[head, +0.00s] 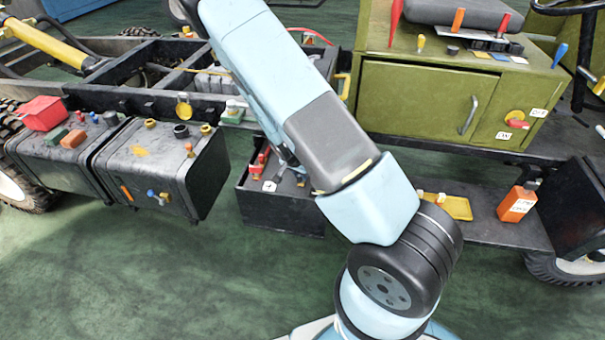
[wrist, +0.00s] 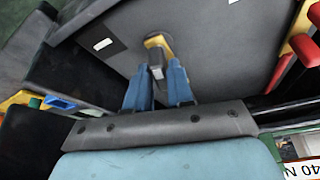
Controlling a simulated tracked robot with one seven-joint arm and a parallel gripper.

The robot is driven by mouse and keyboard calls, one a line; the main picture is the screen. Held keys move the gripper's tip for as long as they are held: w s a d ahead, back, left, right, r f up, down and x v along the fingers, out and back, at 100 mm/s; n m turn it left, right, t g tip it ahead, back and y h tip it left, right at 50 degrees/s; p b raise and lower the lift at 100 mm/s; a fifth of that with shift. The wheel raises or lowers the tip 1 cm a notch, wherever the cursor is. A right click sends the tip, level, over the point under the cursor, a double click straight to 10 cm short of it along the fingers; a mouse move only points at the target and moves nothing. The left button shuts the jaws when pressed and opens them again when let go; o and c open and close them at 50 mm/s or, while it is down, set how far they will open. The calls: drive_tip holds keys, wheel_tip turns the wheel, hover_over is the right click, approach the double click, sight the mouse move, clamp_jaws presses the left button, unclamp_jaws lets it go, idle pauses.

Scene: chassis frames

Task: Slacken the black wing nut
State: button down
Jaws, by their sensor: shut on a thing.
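In the wrist view my gripper (wrist: 158,78) has its two blue fingers on either side of a small dark grey piece, which looks like the black wing nut (wrist: 155,58). The piece stands by a yellow part (wrist: 157,41) on a dark flat surface (wrist: 215,45). The fingers cover its lower part, so its full shape and turn angle do not show. In the head view my arm hides the fingertips and the nut, above the open black box (head: 282,216) under the chassis.
Red handles (wrist: 303,50) stand close at the right in the wrist view. In the head view, black tanks (head: 150,165) with knobs are at left, a green cabinet (head: 415,105) at right. An orange bottle (head: 517,203) stands on the low shelf. The front floor is clear.

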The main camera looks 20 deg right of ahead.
drive_tip(key=shift+s+f, duration=0.1)
drive_tip(key=shift+s, duration=0.05)
drive_tip(key=c, duration=1.1)
unclamp_jaws()
drive_tip(key=v, duration=1.3)
drive_tip(key=shift+r, duration=0.45)
